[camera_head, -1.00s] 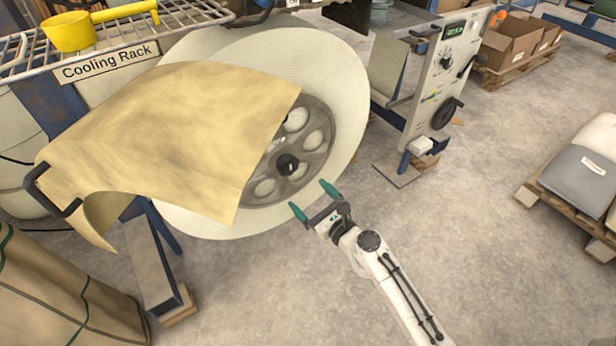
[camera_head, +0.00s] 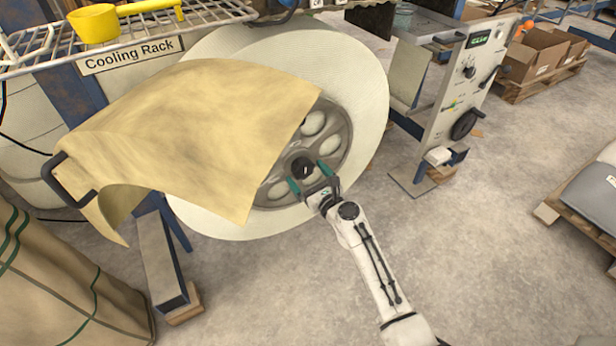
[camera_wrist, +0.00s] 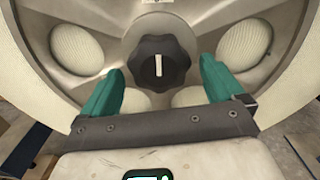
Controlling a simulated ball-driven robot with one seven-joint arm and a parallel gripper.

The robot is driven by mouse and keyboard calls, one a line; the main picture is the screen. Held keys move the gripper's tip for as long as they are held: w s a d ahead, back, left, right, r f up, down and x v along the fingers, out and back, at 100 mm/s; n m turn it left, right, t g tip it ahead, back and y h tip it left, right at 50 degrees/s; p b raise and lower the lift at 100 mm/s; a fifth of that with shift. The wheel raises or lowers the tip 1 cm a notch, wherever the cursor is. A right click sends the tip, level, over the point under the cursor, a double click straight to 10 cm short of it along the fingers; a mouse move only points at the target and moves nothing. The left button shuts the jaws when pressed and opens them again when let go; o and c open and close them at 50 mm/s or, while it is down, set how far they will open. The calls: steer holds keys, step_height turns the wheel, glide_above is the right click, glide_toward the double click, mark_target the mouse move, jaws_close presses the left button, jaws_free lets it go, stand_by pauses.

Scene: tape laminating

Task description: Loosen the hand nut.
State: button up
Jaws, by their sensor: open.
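The hand nut (camera_head: 303,167) is a black lobed knob at the hub of the grey metal wheel (camera_head: 337,143) on the big white roll (camera_head: 362,85). In the wrist view the hand nut (camera_wrist: 158,63) shows a white upright mark on its face. My gripper (camera_head: 310,177) is open, with its green fingertips pointing at the hub. In the wrist view the fingertips of my gripper (camera_wrist: 160,75) stand left and right of the nut with gaps on both sides. I cannot tell how far the nut lies beyond the tips.
A tan sheet (camera_head: 190,125) covers the wheel's left part, close to my gripper's left side. A cooling rack (camera_head: 130,48) with a yellow pot (camera_head: 95,24) is at upper left. A control panel (camera_head: 465,85) stands to the right.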

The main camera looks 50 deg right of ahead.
steer(key=c, duration=1)
steer(key=shift+c, duration=0.2)
steer(key=shift+n, duration=0.3)
steer(key=n+b, duration=0.1)
steer(key=n, duration=0.4)
steer(key=shift+d, duration=0.15)
steer(key=n+b, duration=0.2)
steer(key=n, duration=0.4)
steer(key=shift+n, duration=0.4)
steer(key=n+b, duration=0.2)
steer(key=n, duration=0.4)
steer(key=shift+r, duration=0.15)
steer(key=n+b, duration=0.2)
steer(key=n, duration=0.3)
steer(key=shift+r+n, duration=0.15)
steer(key=shift+n, duration=0.15)
